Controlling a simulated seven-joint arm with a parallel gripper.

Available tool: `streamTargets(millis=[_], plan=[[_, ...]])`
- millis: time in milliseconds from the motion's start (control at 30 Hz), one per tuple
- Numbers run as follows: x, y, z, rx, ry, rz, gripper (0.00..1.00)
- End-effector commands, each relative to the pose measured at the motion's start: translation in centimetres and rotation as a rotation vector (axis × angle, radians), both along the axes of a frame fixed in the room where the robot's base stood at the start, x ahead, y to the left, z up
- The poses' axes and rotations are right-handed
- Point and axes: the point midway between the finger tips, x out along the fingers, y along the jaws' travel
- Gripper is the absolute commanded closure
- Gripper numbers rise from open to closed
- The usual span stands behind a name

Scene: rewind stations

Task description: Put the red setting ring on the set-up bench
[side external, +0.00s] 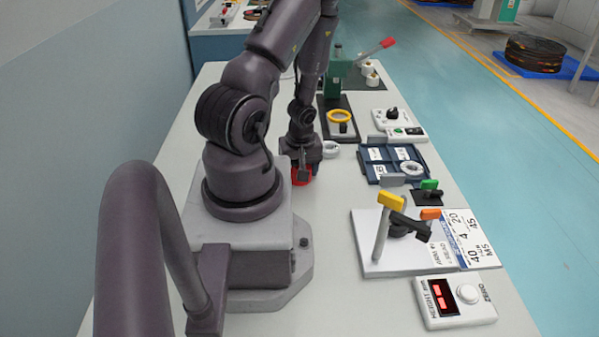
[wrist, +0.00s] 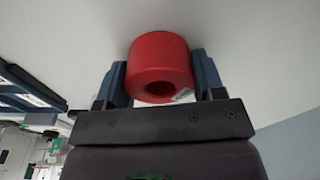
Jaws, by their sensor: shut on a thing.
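The red setting ring (wrist: 160,58) is a thick red cylinder with a round hole, seen between my gripper's two blue fingers in the wrist view. My gripper (side external: 302,168) is shut on it. In the side view the red ring (side external: 302,176) shows under my gripper, low at the white bench top beside my arm's base. I cannot tell whether it touches the surface. I cannot tell for sure which surface is the set-up bench.
A blue tray (side external: 372,176) with labelled compartments lies right of my gripper, with a pale ring (side external: 331,149) nearby. A green press (side external: 338,75) with a red-tipped lever and a yellow ring (side external: 340,116) stand behind. A height display box (side external: 453,301) is at the front right.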

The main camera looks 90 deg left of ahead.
Motion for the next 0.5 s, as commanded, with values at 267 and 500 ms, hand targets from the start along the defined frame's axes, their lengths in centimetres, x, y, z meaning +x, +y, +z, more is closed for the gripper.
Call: streamTargets(millis=[267, 500], plan=[[0.0, 0.0, 0.2, 0.000, -0.001, 0.001, 0.68], [0.1, 0.1, 2.0, 0.003, -0.004, 0.003, 0.68]])
